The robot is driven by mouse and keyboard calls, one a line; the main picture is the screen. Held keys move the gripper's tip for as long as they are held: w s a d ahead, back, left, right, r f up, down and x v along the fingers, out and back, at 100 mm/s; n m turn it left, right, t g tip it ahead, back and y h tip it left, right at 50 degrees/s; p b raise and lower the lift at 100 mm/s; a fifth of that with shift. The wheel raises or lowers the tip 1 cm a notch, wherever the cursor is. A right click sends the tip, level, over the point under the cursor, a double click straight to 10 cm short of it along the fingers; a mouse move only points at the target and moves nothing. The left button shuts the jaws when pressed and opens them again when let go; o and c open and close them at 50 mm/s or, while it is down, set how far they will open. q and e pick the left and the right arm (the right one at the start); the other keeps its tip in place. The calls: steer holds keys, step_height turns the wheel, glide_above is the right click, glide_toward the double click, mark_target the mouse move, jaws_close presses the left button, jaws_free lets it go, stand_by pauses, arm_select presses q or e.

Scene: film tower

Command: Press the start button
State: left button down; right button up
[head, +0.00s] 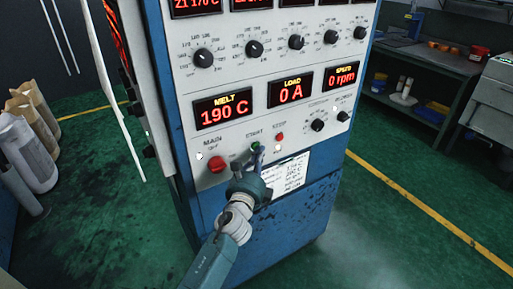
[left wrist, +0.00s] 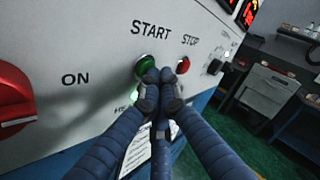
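The green start button (head: 254,145) is on the lower front of the blue and white control cabinet (head: 167,99), under the word START. In the left wrist view, the green button (left wrist: 144,64) shows beside my fingertips, which cover its lower right edge. My left gripper (head: 259,157) is shut, its fingertips brought together at the button; it also shows in the left wrist view (left wrist: 161,88). I cannot tell if the fingertips touch or press the button. Nothing shows between the fingers. My right gripper is not in view.
The red stop button (head: 279,137) is just right of the green one. A red main knob (head: 217,163) is to the left. The load display (head: 290,90) reads 0 A and the speed display (head: 341,74) 0 rpm. Open green floor (head: 390,225) lies right.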

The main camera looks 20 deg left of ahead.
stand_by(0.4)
arm_select(q)
steer(key=shift+s+d, duration=0.45)
steer(key=shift+d, duration=0.15)
steer(key=s+d, duration=0.1)
steer(key=d, duration=0.1)
steer(key=s+d, duration=0.2)
stand_by(0.4)
stand_by(0.6)
